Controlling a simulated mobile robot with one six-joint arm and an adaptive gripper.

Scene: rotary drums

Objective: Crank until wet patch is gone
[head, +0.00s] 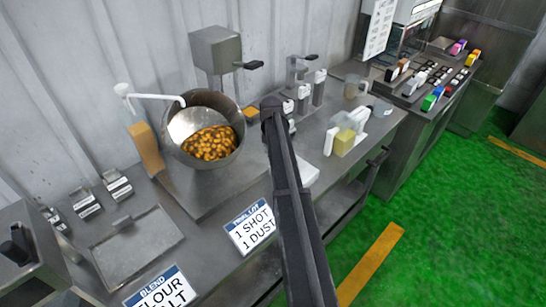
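A steel drum (238,112) is tilted with its open mouth facing up and toward me. It holds a heap of orange-brown pieces with dark spots (211,143). A white bent handle (152,96) sits at the drum's upper left, ending in a white knob (122,89). I cannot make out a wet patch at this size. My dark arm rises through the middle of the view, to the right of the drum. My gripper's fingertips do not show clearly, so I cannot tell whether it is open or shut.
A steel box with a black lever (215,48) stands behind the drum. A wooden block (146,150) is left of it. A flat lidded pan (134,247) and a "1 SHOT 1 DUST" sign (252,230) are in front. Dispensers (319,87) stand right. The green floor (440,215) is clear.

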